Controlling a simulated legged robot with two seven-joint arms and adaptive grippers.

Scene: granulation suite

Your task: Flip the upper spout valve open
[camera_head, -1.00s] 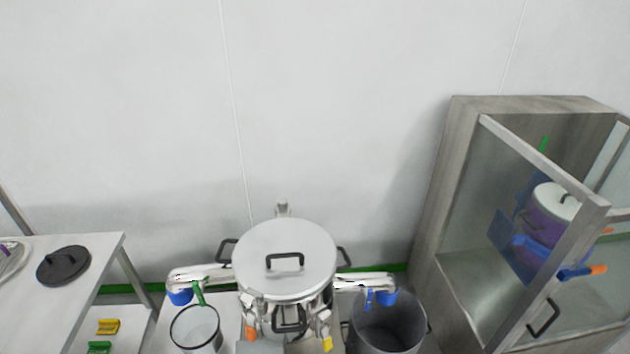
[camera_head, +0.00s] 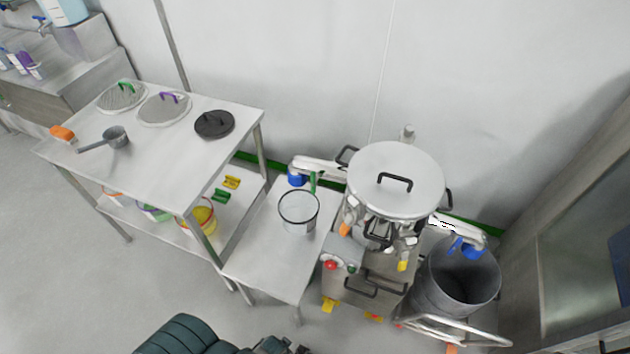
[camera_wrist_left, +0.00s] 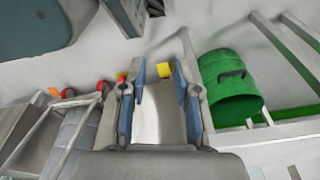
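A steel machine with a round lid (camera_head: 395,180) stands by the wall, with a spout on each side. The left spout (camera_head: 318,167) has a blue end and a green lever handle (camera_head: 313,181) above a clear-looking bucket (camera_head: 298,211). My right gripper is not in view.
A table (camera_head: 185,135) at left carries several lids and a scoop (camera_head: 115,137). A low table (camera_head: 270,255) bears the bucket. A green container (camera_wrist_left: 230,88) shows in the wrist view. The floor at lower left is mostly clear.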

